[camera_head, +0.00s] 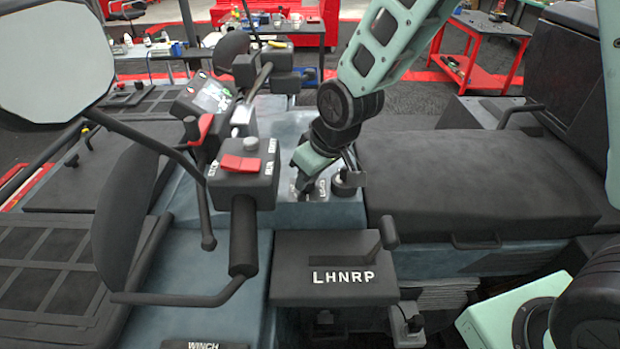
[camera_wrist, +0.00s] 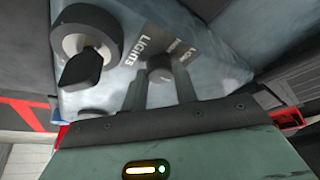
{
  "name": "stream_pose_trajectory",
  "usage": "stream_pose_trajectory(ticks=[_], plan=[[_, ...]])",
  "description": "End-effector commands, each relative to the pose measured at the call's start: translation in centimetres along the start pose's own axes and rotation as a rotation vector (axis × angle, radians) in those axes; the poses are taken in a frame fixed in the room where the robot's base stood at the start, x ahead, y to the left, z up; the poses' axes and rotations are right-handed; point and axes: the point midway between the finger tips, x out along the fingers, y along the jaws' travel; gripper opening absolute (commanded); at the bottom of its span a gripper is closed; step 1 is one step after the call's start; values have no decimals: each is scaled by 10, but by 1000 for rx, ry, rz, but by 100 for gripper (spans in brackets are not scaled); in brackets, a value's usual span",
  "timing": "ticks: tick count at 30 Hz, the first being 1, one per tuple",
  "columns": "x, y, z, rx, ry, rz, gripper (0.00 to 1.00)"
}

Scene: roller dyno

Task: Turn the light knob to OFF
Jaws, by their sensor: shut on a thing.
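The light knob (camera_wrist: 160,66) is a small dark round knob on the blue-grey console, seen in the wrist view beside a plate lettered LIGHTS. Other words on the plate are partly legible, one seemingly LOW. My gripper (camera_wrist: 159,80) has one finger on each side of the knob and is shut on it. The knob's pointer direction and the OFF mark cannot be made out. In the head view my gripper (camera_head: 305,184) reaches down onto the console top, and its body hides the knob there.
A larger dark knob with a raised black grip (camera_wrist: 82,58) stands close beside the fingers; it also shows in the head view (camera_head: 346,182). The handlebar switch box with a red switch (camera_head: 240,163) is to the left. The LHNRP shifter box (camera_head: 335,268) is in front, the seat (camera_head: 470,180) right.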

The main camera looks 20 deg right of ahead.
Motion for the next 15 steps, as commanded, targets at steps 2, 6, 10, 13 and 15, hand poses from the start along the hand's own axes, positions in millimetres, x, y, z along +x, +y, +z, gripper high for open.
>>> stream_pose_trajectory(ticks=[2,6,10,13,15], plan=[[1,0,-1,19,4,10,6],[0,0,-1,43,2,19,6],[0,0,-1,53,1,23,6],[-1,0,-1,55,1,23,6],[-1,1,-1,55,1,23,6]])
